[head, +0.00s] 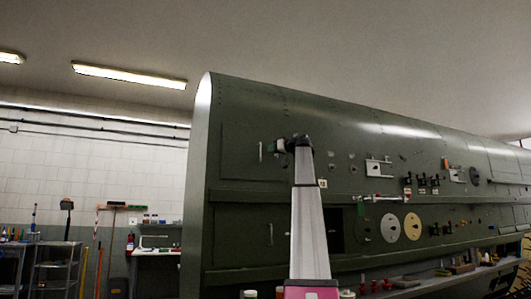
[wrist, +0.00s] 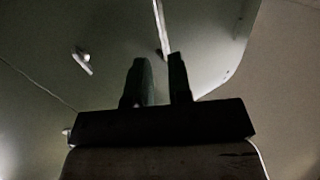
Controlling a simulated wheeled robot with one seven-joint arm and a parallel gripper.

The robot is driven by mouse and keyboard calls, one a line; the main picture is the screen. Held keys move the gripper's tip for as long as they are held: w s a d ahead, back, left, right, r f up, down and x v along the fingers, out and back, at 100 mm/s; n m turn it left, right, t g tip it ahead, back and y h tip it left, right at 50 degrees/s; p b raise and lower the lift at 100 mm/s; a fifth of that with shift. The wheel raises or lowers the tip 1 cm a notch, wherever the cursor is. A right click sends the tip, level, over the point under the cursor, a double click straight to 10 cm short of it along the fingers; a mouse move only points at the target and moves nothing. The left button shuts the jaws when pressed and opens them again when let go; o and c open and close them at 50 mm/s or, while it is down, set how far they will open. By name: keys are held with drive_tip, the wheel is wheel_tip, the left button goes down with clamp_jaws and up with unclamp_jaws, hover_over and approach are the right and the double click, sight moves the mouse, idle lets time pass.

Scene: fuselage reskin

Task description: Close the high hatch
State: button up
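The high hatch (head: 238,150) is a dark green panel at the upper left of the fuselage side in the head view. It looks about level with the skin around it, but I cannot tell if it is fully shut. A pale upright handle (head: 260,151) sits on it. My gripper (head: 280,146) is just right of that handle, small and partly hidden by my arm. In the wrist view my gripper (wrist: 160,75) has its two dark fingers apart. A thin pale bar (wrist: 159,25) runs down toward the gap; I cannot tell if it reaches between them.
The dark green fuselage (head: 350,125) carries several fittings and levers to the right. A dark opening (head: 335,232) lies in its lower row. A workbench ledge (head: 440,280) with loose items is at lower right. Shelves (head: 50,265) and brooms stand at left.

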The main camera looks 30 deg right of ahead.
drive_tip(key=shift+v, duration=1.35)
